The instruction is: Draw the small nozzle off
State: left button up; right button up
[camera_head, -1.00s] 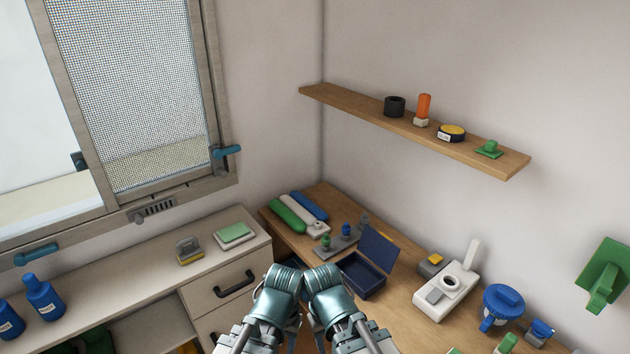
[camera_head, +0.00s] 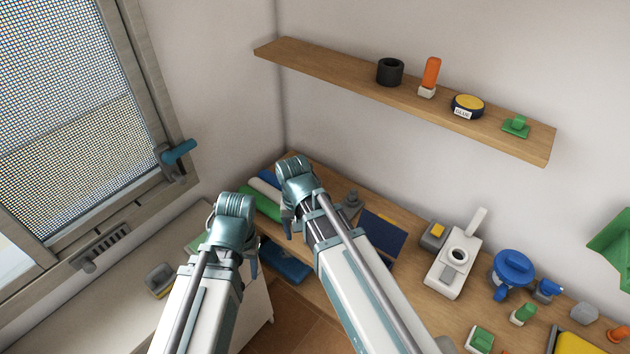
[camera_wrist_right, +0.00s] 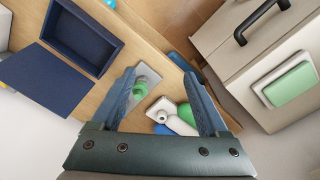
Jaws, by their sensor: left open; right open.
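A green nozzle (camera_wrist_right: 139,90) stands on a grey stand (camera_wrist_right: 150,76) in the right wrist view. It lies between the spread fingers of my right gripper (camera_wrist_right: 160,80), closer to the left finger, with no visible contact. In the head view my right gripper (camera_head: 290,222) is over the back-left of the wooden table, and its arm hides most of the stand. A grey nozzle-like piece (camera_head: 352,199) shows just right of that arm. I cannot tell which nozzle is the small one. My left gripper (camera_head: 254,264) is to the left, apart from the stand, its fingers mostly hidden.
Green, white and blue tubes (camera_head: 259,203) lie left of the stand. An open dark blue box (camera_wrist_right: 82,38) is close by. A white device (camera_head: 453,262) and a blue lidded jar (camera_head: 512,268) stand further right. A wall shelf (camera_head: 330,72) hangs above.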

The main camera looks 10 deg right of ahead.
pick_arm(q)
notch_tip(320, 180, up, 5)
jog(key=p, duration=0.3)
pick_arm(e)
jog(key=w+d+r+m, duration=0.5)
jog(key=w+d+m, duration=0.2)
pick_arm(q)
notch_tip(320, 180, down, 14)
jog(key=b, duration=1.3)
jog(key=shift+b, duration=0.35)
pick_arm(e)
jog(key=shift+y, duration=0.3)
jog(key=f, duration=1.4)
jog(key=shift+s+a, duration=0.2)
jog(key=shift+a, duration=0.1)
pick_arm(q)
jog(key=shift+s+r, duration=0.1)
jog(key=shift+r, duration=0.05)
pick_arm(e)
jog(key=shift+r, duration=0.1)
grip_shut()
